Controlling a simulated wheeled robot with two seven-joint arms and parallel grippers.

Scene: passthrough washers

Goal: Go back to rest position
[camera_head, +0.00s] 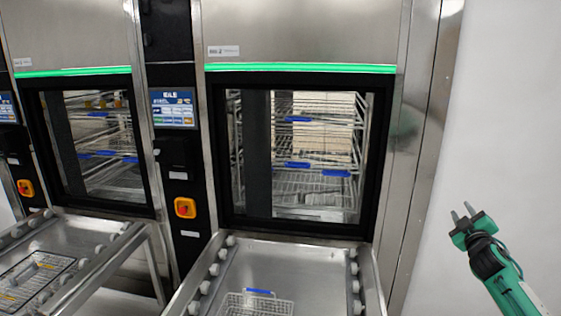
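My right gripper (462,213) shows at the right of the head view, in front of the white wall. Its two fingers stand apart with nothing between them. It touches nothing that I can see, and its green and black arm comes in from the lower right corner. My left gripper and arm are out of view.
Two steel washers stand ahead, with glass doors (298,150) and (98,145) showing racks inside. A steel conveyor table (240,262) holds a wire basket (258,303). Another table (75,240) at left holds a wire tray. White wall (500,100) fills the right.

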